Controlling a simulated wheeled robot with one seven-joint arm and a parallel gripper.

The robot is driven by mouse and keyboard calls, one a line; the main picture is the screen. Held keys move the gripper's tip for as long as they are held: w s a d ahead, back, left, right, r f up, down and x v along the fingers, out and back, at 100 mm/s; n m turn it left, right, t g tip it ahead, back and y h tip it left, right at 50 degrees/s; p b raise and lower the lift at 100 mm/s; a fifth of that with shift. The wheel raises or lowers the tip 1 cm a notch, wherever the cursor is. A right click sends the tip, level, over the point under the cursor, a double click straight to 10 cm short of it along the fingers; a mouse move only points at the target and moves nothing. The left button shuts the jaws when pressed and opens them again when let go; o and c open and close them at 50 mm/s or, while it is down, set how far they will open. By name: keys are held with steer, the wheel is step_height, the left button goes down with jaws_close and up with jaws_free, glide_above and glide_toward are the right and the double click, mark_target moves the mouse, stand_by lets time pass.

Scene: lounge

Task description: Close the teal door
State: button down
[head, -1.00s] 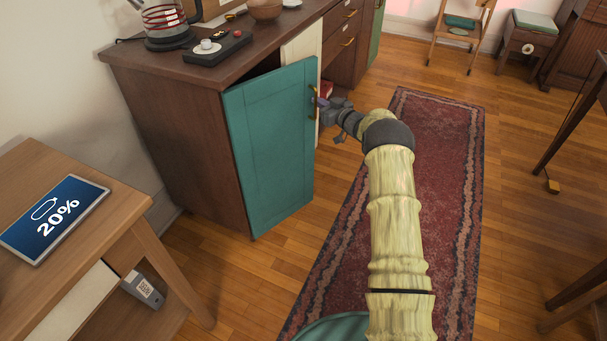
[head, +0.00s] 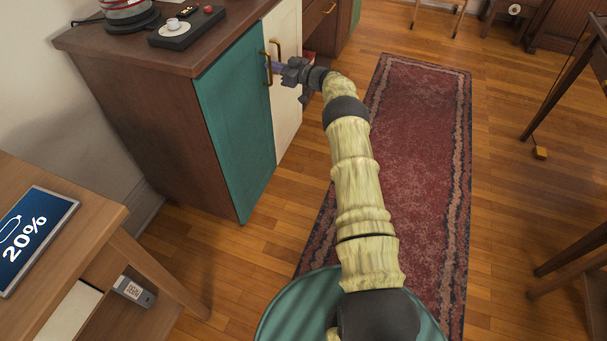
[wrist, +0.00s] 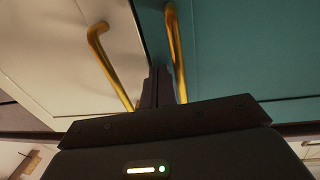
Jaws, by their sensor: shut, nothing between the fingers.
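The teal door (head: 237,120) is on the left front of the brown cabinet (head: 145,130) and looks flush, or nearly so, with the cream door (head: 284,78) beside it. Its brass handle (head: 266,68) is near its right edge. My gripper (head: 276,68) is shut and empty, its tips at the teal door's edge next to that handle. In the wrist view the fingers (wrist: 164,90) point at the seam between the teal door (wrist: 245,50) and the cream door (wrist: 75,60), beside the teal door's handle (wrist: 177,50). Whether they touch the door or the handle I cannot tell.
A wooden side table (head: 90,215) with a tablet (head: 35,235) is at left. A red rug (head: 420,150) lies on open floor at right.

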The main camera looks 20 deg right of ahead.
steer(key=shift+w+a+r, duration=0.15)
steer(key=shift+w+a, duration=0.1)
steer(key=shift+a, duration=0.2)
steer(key=shift+w+a+r, duration=0.15)
steer(key=shift+w+a, duration=0.05)
steer(key=shift+a, duration=0.2)
steer(key=shift+d, duration=0.15)
steer(key=shift+s+d, duration=0.15)
steer(key=shift+d, duration=0.3)
steer(key=w+d+p+v, duration=0.1)
steer(key=p+v, duration=0.3)
steer(key=v, duration=1)
steer(key=shift+d+f, duration=0.15)
steer(key=shift+f, duration=0.1)
steer(key=shift+w, duration=0.1)
